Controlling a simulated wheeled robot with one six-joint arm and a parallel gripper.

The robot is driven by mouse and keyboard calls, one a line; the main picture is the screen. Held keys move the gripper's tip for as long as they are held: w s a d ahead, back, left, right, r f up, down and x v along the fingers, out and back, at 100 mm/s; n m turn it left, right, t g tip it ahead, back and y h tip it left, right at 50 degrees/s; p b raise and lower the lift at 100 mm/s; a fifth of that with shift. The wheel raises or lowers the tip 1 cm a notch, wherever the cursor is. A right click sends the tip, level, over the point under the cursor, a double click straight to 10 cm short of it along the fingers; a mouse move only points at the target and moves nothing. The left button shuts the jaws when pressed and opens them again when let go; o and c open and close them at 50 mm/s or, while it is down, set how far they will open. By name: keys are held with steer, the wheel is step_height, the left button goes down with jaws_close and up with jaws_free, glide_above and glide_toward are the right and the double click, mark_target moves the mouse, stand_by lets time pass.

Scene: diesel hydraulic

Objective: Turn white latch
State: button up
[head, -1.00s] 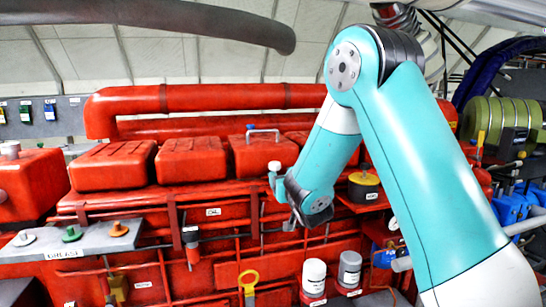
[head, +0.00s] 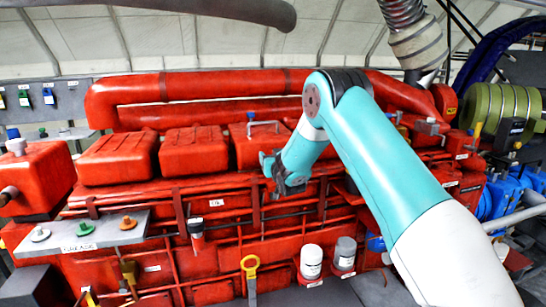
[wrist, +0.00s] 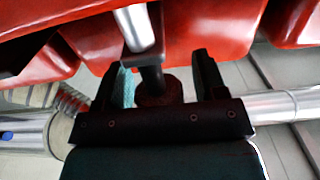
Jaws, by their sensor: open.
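A pale metal bar (head: 263,124) bent like a handle stands on top of a red engine cover (head: 262,148), with a blue knob beside it. I cannot tell for sure whether this is the white latch. My gripper (head: 266,170) is in front of that cover, below the bar. In the wrist view my gripper (wrist: 158,78) has its two dark fingers apart. A silver-white rod (wrist: 131,28) with a black lower part reaches down between the fingers, over a dark reddish round part (wrist: 160,90). I cannot tell whether a finger touches it.
Red pipes (head: 230,88) run behind the covers. A grey shelf (head: 85,235) with coloured knobs is at the left.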

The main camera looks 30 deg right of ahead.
steer(key=c, duration=0.9)
